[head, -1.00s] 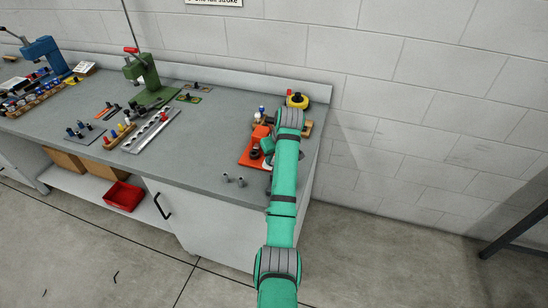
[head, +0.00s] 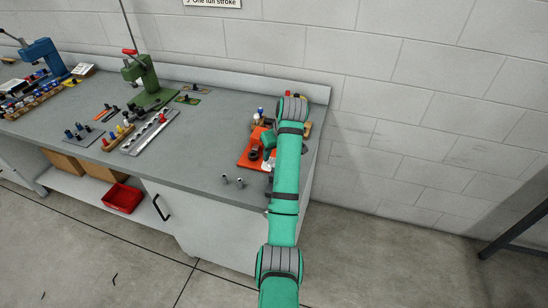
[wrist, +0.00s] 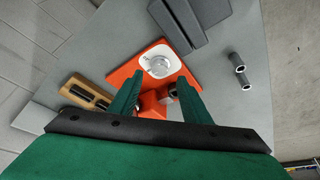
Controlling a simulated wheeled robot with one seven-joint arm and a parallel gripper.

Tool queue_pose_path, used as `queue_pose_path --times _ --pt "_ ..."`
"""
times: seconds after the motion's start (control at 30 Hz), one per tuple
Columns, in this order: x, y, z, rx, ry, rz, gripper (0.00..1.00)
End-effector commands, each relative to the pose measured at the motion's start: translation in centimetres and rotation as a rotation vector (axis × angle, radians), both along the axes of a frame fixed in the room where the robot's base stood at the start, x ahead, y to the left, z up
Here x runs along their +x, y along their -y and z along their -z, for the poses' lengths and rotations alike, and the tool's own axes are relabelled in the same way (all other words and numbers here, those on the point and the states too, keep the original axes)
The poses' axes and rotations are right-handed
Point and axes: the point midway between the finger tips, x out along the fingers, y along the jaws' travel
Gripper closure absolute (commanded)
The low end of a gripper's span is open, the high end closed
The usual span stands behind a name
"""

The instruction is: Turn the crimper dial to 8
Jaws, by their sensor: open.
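The orange crimper (head: 246,160) sits at the right end of the grey bench in the head view, partly hidden by my arm. In the wrist view its orange plate (wrist: 122,72) carries a round pale dial (wrist: 160,66) on a white square face. The dial's marks are too small to read. My gripper (wrist: 157,84) is open, with its two green fingers spread and nothing seen held. In the wrist view the dial lies just beyond and between the fingertips; I cannot tell whether they touch anything. An orange block (wrist: 153,103) shows between the fingers.
Two small grey cylinders (wrist: 239,70) stand beside the crimper. Dark grey bars (wrist: 187,22) lie at its far side in the wrist view. A wooden holder (wrist: 75,93) is at the left. A green press (head: 146,80) and tool racks stand farther left on the bench.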

Motion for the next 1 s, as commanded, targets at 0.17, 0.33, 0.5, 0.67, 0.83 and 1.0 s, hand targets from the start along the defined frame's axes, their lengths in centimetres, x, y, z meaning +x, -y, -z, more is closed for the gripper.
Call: queue_pose_path --times 0.17,0.33,0.5,0.67,0.83,1.0 --pt "-1.1 1.1 -3.4 -0.001 0.005 0.007 0.57" --pt "-1.6 1.7 -4.7 0.001 0.003 0.01 0.57" --pt "-1.9 1.7 -5.3 0.001 0.002 0.01 0.57" --pt "-2.0 1.6 -5.4 0.001 0.001 0.009 0.57" --pt "-2.0 1.5 -5.3 0.001 0.001 0.007 0.57" --pt "-2.0 1.5 -5.3 0.001 0.001 0.006 0.57"
